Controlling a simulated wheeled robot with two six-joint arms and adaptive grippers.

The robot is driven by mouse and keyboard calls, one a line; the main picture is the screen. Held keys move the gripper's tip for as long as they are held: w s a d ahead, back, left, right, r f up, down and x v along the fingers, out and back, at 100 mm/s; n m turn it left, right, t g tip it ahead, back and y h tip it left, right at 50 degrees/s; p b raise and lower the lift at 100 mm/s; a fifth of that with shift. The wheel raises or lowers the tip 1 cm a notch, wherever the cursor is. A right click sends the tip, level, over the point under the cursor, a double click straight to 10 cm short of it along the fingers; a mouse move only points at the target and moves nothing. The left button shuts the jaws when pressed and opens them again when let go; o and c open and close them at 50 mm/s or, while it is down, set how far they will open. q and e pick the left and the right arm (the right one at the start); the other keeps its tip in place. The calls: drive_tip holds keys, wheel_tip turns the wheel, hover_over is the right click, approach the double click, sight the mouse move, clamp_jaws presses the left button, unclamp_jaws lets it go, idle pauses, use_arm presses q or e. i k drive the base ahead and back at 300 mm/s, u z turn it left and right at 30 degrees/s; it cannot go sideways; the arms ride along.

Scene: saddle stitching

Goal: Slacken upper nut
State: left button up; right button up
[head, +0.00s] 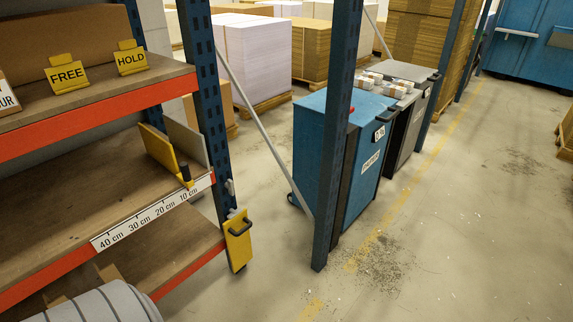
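I cannot make out a nut that is clearly the upper nut. A small light grey fitting (230,187) sits on the blue rack post at the end of the middle shelf, too small to tell what it is. Below it, a yellow plate (238,246) with a black handle hangs at the post. A yellow upright stop (158,148) with a black piece at its foot stands on the middle shelf, beside a grey panel. Neither of my grippers shows in the head view.
The shelf rack has an orange beam (90,119) and a centimetre scale strip (150,212). FREE (67,75) and HOLD (131,60) signs stand on the top shelf. A second blue post (335,140) and a blue cabinet (315,130) stand right. Floor at lower right is open.

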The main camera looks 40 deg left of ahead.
sight(229, 185)
drive_tip(key=z, duration=0.2)
drive_tip(key=i, duration=1.3)
drive_tip(key=u, duration=0.3)
drive_tip(key=i, duration=0.9)
drive_tip(key=u, duration=1.45)
drive_tip(key=i, duration=0.75)
drive_tip(key=u, duration=0.8)
